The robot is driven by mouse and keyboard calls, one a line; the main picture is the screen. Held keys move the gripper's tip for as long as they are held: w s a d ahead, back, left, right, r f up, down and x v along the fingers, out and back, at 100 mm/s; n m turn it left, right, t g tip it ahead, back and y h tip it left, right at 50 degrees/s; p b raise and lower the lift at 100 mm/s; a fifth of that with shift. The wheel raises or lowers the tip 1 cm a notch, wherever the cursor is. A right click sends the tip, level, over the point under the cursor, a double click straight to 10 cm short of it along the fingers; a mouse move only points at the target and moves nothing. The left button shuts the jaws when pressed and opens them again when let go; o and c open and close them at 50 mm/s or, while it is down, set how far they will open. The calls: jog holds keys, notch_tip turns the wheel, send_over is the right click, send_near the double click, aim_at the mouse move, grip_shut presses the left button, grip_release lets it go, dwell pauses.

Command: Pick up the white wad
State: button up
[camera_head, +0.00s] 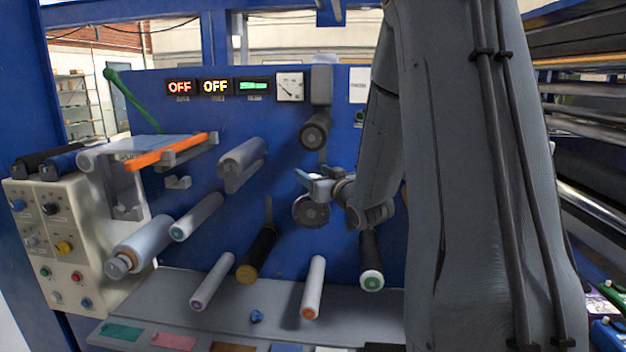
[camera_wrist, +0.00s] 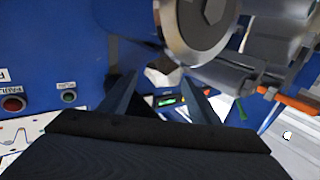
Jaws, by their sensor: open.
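My gripper (camera_head: 308,184) is open in front of the blue panel, close to a dark round roller end (camera_head: 311,211). In the wrist view its two fingers (camera_wrist: 160,80) stand apart. A pale, irregular patch (camera_wrist: 163,76) shows between and beyond the fingertips, beside a large disc; I cannot tell whether it is the white wad or a machine part. A small white spot (camera_wrist: 287,135) shows at the right of the wrist view, also unclear. I cannot make out a white wad in the head view. My arm hides much of the right side there.
Several rollers stick out of the blue panel (camera_head: 285,240), including a white one with an orange end (camera_head: 314,285). A small blue lump (camera_head: 257,316) lies on the grey ledge (camera_head: 225,306). An orange bar (camera_head: 167,151) and a button box (camera_head: 60,240) are at left.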

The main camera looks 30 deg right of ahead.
jog(key=shift+w+p, duration=0.75)
jog(key=shift+w, duration=1.3)
jog(key=c, duration=1.1)
